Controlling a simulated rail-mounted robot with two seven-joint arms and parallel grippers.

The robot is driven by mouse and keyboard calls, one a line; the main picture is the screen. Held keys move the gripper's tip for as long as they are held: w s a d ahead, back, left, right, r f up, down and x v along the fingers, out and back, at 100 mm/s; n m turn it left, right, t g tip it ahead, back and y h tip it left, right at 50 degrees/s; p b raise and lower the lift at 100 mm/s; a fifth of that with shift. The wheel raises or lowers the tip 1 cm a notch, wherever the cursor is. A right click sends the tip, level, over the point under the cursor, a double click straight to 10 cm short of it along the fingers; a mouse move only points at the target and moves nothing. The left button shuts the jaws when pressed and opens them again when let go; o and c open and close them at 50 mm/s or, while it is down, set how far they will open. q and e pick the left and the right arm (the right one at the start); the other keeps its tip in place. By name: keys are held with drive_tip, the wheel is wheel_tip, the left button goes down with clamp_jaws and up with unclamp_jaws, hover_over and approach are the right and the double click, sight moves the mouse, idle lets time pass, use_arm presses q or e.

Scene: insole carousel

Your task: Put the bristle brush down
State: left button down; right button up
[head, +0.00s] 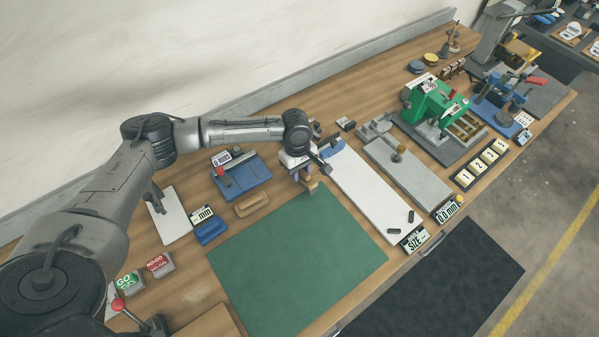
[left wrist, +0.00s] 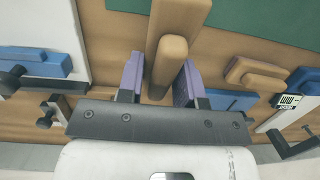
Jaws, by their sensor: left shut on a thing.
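My left gripper (head: 303,177) hangs at the upper edge of the green mat (head: 296,262). It is shut on the tan wooden bristle brush (head: 312,187). In the left wrist view the brush (left wrist: 168,66) sits between the purple fingers (left wrist: 160,80), with a wider wooden part beyond them. Its bristles are not visible. I cannot tell whether the brush touches the table or mat. My right gripper is not in view.
A tan wooden piece (head: 251,204) lies left of the gripper, beside a blue fixture (head: 240,175) and a blue block (head: 211,231). A white board (head: 366,191) stands close on the right. The green mat is clear.

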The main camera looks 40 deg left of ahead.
use_arm(q)
drive_tip(key=shift+f, duration=0.45)
drive_tip(key=c, duration=0.8)
unclamp_jaws()
drive_tip(key=shift+f, duration=0.1)
drive_tip(key=shift+r, duration=0.35)
drive_tip(key=r, duration=0.3)
drive_tip(key=a+r+p, duration=0.1)
drive_tip(key=r, duration=0.3)
drive_tip(key=r+p, duration=0.1)
drive_tip(key=r, duration=0.2)
drive_tip(key=shift+w+a+r, duration=0.2)
drive_tip(key=shift+w+a, duration=0.1)
drive_tip(key=shift+w, duration=0.1)
drive_tip(key=shift+o, duration=0.6)
drive_tip(key=shift+a+r, duration=0.1)
drive_tip(key=shift+r, duration=0.45)
